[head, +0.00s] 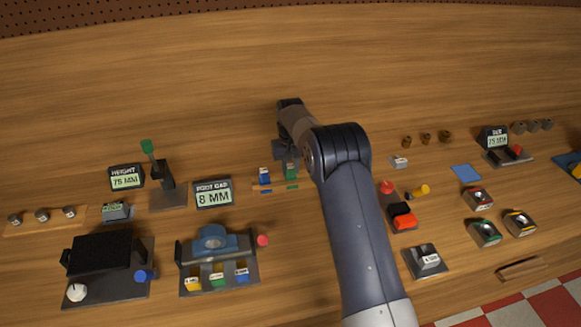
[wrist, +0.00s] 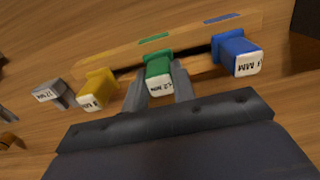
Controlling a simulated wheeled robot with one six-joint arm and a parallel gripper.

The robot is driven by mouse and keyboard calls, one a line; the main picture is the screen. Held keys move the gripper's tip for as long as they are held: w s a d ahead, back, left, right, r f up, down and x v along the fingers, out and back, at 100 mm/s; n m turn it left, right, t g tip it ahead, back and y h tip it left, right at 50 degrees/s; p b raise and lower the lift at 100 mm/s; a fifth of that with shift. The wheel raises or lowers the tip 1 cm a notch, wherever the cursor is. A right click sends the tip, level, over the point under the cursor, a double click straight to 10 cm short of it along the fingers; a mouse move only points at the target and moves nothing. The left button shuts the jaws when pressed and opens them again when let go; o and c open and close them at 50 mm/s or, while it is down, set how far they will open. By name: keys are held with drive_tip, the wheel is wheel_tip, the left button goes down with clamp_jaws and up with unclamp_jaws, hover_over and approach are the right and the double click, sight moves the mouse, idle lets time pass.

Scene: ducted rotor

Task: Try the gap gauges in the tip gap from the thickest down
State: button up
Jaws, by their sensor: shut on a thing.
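My gripper (wrist: 160,88) is shut on the green gauge (wrist: 158,68), with one finger on each side of it. The green gauge stands in line with the wooden rack (wrist: 190,39); I cannot tell whether it is raised from it. The blue gauge (wrist: 236,52) is to its right and the yellow gauge (wrist: 96,90) to its left, both at the rack. Their white end labels are hard to read. In the head view my gripper (head: 288,160) is over the rack by the green gauge (head: 291,172), beside the blue gauge (head: 265,176). My arm hides the yellow gauge there.
A grey labelled block (head: 400,161) lies right of my arm. Left are an 8 MM display (head: 213,193), a fixture with a blue part (head: 213,240), a green-knobbed stand (head: 165,190) and a 75 MM display (head: 125,177). The bench behind the rack is clear.

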drive_tip(key=o, duration=1.1)
drive_tip(key=shift+c, duration=0.2)
wheel_tip(320, 180, up, 11)
drive_tip(key=b, duration=0.1)
drive_tip(key=shift+b, duration=0.35)
drive_tip(key=shift+f, duration=0.2)
wheel_tip(320, 180, down, 10)
drive_tip(key=shift+f+p, duration=0.25)
drive_tip(key=shift+p, duration=0.65)
drive_tip(key=shift+r, duration=0.15)
